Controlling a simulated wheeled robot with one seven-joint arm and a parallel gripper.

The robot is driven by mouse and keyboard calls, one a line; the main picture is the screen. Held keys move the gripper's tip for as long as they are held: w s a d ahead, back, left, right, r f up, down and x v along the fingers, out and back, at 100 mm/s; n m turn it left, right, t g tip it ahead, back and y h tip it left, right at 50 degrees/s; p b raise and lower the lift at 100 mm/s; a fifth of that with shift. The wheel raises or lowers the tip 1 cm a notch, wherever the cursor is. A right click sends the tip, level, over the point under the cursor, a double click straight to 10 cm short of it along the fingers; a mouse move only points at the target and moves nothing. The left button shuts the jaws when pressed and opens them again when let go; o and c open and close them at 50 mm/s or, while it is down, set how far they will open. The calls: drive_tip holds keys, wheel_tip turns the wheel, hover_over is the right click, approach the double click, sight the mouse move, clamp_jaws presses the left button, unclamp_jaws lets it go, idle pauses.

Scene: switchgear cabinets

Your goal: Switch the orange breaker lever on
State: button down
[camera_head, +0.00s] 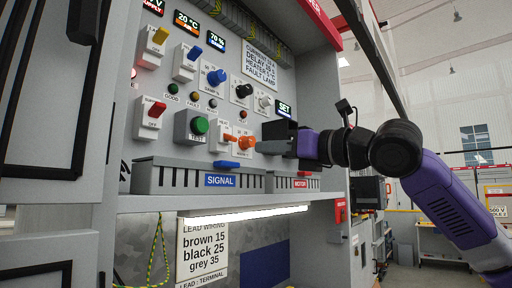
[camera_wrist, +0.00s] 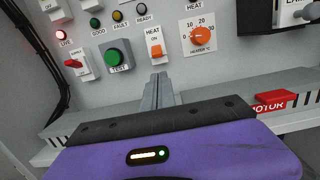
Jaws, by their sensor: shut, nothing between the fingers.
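The orange lever (camera_wrist: 156,50) sits on a small white plate labelled HEAT in the wrist view. In the head view the lever (camera_head: 228,138) is just left of the orange knob (camera_head: 242,145). I cannot tell for sure whether it is tilted up or down. My gripper (camera_wrist: 159,78) is shut and empty, its fingertips just below the lever's plate in the wrist view. In the head view my gripper (camera_head: 268,146) comes in from the right, in front of the panel near the orange knob. Contact with the lever cannot be made out.
The orange heater knob (camera_wrist: 201,36) is close on the right of the lever, and the green TEST button (camera_wrist: 115,54) on its left. A red lever (camera_wrist: 74,63) is further left. Below runs a grey slotted ledge (camera_head: 190,178) with a blue SIGNAL label (camera_head: 220,181) and red MOTOR label (camera_head: 300,183).

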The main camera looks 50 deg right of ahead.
sight(230, 137)
drive_tip(key=w+p, duration=0.1)
drive_tip(key=w, duration=0.5)
drive_tip(key=w+r+p, duration=0.1)
drive_tip(key=w, duration=0.1)
drive_tip(key=shift+w+a+p, duration=0.15)
drive_tip(key=shift+w+p, duration=0.2)
drive_tip(key=shift+w, duration=0.05)
drive_tip(key=shift+a, duration=0.2)
